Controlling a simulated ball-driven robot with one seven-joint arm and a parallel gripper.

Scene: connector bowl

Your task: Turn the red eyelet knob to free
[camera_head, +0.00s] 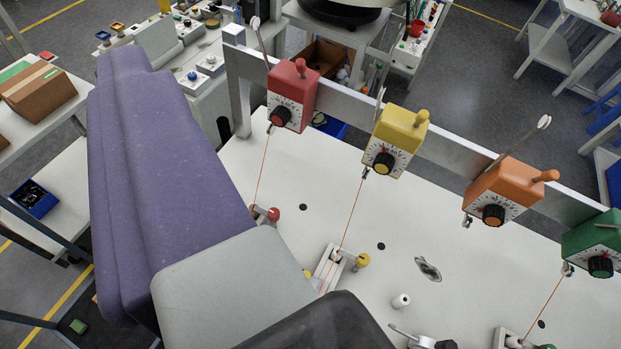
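The red eyelet knob (273,214) is a small round red knob low on the white board, left of centre. A thin orange cord runs from beside it up to a red box (292,95) with a dial on the rail. My arm covers the area just below and left of the knob, so part of its mount is hidden. The knob's exact setting is too small to tell. My gripper's fingers do not show in the view.
A yellow box (397,140), an orange box (505,190) and a green box (596,243) hang along the same grey rail (450,150). A yellow knob (362,261) stands right of the red one. A small white spool (401,301) stands on the white board (300,170).

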